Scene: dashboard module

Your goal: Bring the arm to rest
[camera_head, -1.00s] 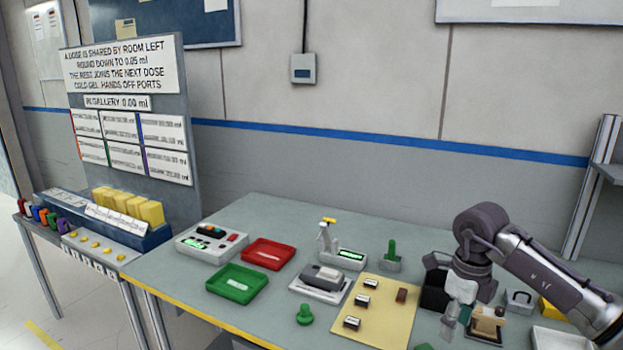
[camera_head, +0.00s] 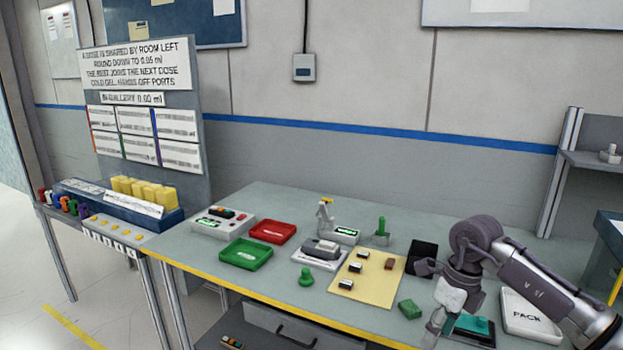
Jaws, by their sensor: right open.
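My right arm comes in from the right edge. Its gripper (camera_head: 439,319) hangs low over the front right of the grey-green table (camera_head: 300,200), fingers pointing down, and is open. I see nothing held between the fingers. A green block (camera_head: 409,309) lies on the table just left of the gripper, apart from it. A teal-topped item (camera_head: 474,327) lies to the right of the fingers, partly hidden by my arm. My left gripper is not in view.
A tan mat (camera_head: 380,284) with small dark parts lies left of my arm. A black box (camera_head: 422,256) stands behind the gripper. A white PACK tray (camera_head: 530,317) is at the right. Red (camera_head: 273,231) and green (camera_head: 246,254) trays stand further left. Bare tabletop lies along the back.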

